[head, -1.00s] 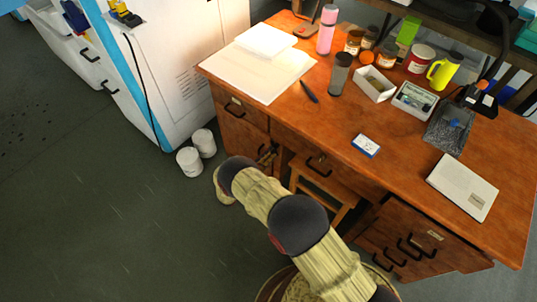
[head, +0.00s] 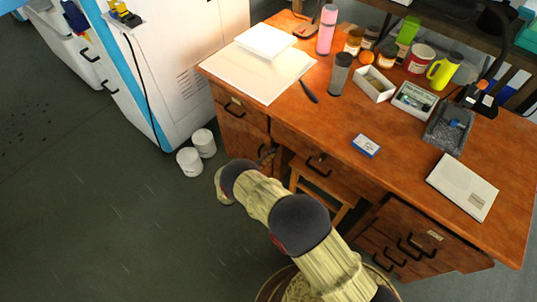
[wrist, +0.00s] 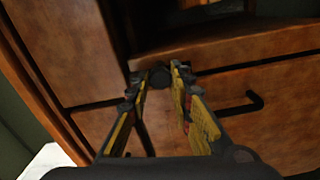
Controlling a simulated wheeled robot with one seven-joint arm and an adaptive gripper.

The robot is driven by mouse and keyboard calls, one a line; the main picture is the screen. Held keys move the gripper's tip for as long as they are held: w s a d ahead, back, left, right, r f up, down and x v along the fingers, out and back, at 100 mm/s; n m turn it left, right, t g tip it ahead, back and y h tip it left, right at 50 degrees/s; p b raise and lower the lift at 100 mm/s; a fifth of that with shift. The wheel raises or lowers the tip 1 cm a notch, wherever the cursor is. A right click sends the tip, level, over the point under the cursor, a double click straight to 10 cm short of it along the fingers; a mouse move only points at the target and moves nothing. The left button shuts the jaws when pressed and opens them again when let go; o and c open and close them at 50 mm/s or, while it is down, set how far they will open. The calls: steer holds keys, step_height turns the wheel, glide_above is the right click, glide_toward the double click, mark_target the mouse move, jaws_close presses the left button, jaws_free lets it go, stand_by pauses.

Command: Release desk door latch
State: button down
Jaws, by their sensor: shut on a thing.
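The wooden desk (head: 400,150) has a left pedestal with a drawer above a door (head: 238,142). My gripper (head: 266,157) is at the inner edge of this pedestal, low beside the door, partly hidden by my arm. In the wrist view my gripper (wrist: 160,78) has its yellow-and-black fingers closed in at the tips on a small dark rounded piece (wrist: 159,74) against the wood, which looks like the door latch. The fingertips hide part of it, so I cannot tell how far it is turned. The door looks closed.
A black bar handle (wrist: 245,106) is right of the fingers. Two white tubs (head: 190,161) stand on the floor left of the desk, near a white machine (head: 190,60). A wooden stool (head: 325,195) is in the knee space. Bottles and boxes cover the desktop's back.

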steer(key=shift+s+d+f, duration=0.1)
steer(key=shift+f, duration=0.05)
steer(key=c, duration=1.9)
jaws_free()
steer(key=o, duration=0.3)
steer(key=shift+o, duration=0.2)
steer(key=v, duration=1.2)
